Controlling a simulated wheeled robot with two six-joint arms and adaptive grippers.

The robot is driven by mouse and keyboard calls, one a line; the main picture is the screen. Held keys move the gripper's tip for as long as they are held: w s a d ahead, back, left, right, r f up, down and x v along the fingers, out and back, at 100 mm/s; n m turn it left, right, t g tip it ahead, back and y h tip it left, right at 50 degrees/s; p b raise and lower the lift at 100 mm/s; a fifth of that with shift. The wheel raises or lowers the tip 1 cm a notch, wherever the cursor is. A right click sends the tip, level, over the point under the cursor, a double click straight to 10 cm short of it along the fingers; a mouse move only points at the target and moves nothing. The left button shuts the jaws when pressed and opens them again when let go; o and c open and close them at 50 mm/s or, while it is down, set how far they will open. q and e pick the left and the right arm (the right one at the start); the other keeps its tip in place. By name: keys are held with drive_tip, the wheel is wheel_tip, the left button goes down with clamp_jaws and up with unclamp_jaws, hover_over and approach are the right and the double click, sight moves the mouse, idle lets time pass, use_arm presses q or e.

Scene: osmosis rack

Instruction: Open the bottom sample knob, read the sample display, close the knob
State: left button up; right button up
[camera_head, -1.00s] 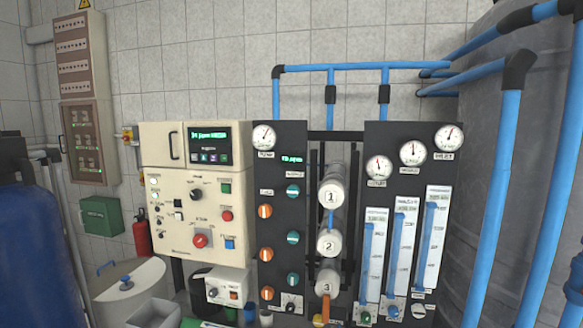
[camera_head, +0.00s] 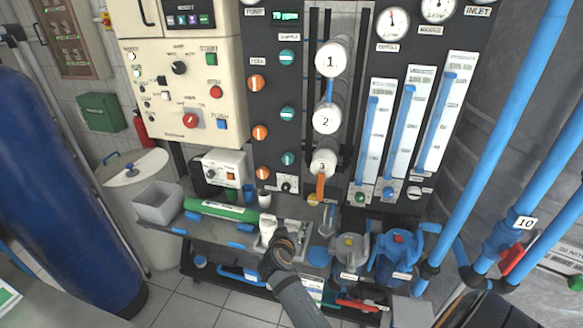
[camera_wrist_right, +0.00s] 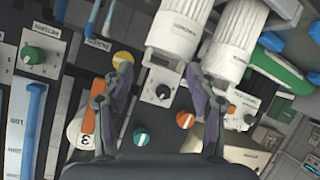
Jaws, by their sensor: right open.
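On the black panel (camera_head: 271,178), orange and teal knobs stand in staggered columns. The lowest teal knob (camera_head: 288,159) is in the head view, with an orange knob (camera_head: 260,133) up and left of it. I cannot read which label is the sample one. A lit green display (camera_head: 286,15) shows at the panel's top. My right gripper (camera_head: 276,238) is open, below the panel over the bench. In the right wrist view its fingers (camera_wrist_right: 160,82) stand apart, with a teal knob (camera_wrist_right: 141,137) and an orange knob (camera_wrist_right: 185,120) between them. My left gripper is out of view.
White cylinders numbered 1 (camera_head: 330,60), 2 and 3 stand right of the knobs. Two ribbed white objects (camera_wrist_right: 235,38) show close by in the wrist view. A green bottle (camera_head: 222,210) and a grey bin (camera_head: 158,203) lie left; blue pipes (camera_head: 510,130) rise right.

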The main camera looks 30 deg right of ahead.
drive_tip(key=w+r+m+t+h, duration=0.1)
drive_tip(key=w+r+m+h, duration=0.15)
drive_tip(key=w+r, duration=0.4)
drive_tip(key=t+h, duration=0.2)
approach(287, 160)
drive_tip(key=shift+m, duration=0.25)
drive_tip(key=p+x, duration=0.2)
drive_tip(key=x, duration=0.7)
drive_tip(key=shift+w+p, duration=0.1)
drive_tip(key=shift+p, duration=0.25)
drive_tip(key=shift+w+d, duration=0.3)
drive_tip(key=shift+d, duration=0.1)
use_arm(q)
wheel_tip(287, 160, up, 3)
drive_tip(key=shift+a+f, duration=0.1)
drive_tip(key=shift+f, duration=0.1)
use_arm(e)
drive_tip(key=shift+c, duration=0.3)
